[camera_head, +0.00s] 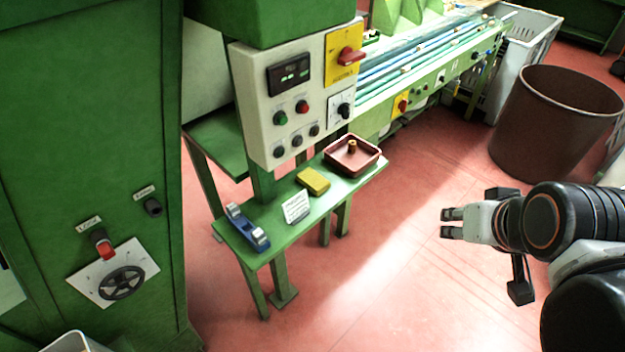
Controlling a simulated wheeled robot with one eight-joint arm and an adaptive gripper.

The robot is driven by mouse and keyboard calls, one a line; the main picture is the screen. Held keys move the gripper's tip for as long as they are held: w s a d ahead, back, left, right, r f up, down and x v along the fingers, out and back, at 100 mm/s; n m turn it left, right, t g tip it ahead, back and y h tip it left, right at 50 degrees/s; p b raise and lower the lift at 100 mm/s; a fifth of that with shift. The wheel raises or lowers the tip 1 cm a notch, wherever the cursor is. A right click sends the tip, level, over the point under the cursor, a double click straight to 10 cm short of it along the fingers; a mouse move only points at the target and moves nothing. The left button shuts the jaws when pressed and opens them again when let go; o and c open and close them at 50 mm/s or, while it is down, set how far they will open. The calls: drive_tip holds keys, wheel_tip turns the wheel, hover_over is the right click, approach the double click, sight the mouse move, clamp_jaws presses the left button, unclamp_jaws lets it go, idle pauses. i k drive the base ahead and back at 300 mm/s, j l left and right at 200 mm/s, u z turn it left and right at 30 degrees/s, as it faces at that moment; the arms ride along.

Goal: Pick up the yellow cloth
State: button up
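The yellow cloth (313,181) looks like a small folded block. It lies flat on a narrow green shelf table (270,236), between a white label card and a reddish tray. My gripper (452,223) is at the right, over the red floor and well apart from the cloth. Its two fingers point left with a gap between them, and nothing shows in the gap. The cloth's top and front side are in plain view.
On the shelf are a blue tape dispenser (247,228), the white card (296,206) and the reddish tray (366,168) holding a small brownish object. A control box (298,135) hangs above the shelf. A brown bin (553,125) stands behind my arm. Floor between shelf and gripper is clear.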

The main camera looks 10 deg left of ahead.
sight(315, 182)
drive_tip(key=i+l+u, duration=0.1)
drive_tip(key=u, duration=0.4)
drive_tip(key=i+l+u, duration=0.2)
drive_tip(key=u, duration=0.25)
drive_tip(key=i+l+u, duration=0.1)
drive_tip(key=u, duration=0.4)
drive_tip(key=l+u, duration=0.3)
drive_tip(key=u, duration=0.15)
drive_tip(key=l+u, duration=0.2)
drive_tip(key=l, duration=0.6)
drive_tip(key=i+l+u, duration=0.2)
drive_tip(key=l, duration=0.65)
drive_tip(key=k+l+u, duration=0.25)
drive_tip(key=l, duration=0.5)
drive_tip(key=l+u, duration=0.2)
drive_tip(key=l, duration=0.65)
drive_tip(key=k+l, duration=0.1)
drive_tip(key=l, duration=0.8)
drive_tip(key=k+l, duration=0.15)
drive_tip(key=l, duration=0.3)
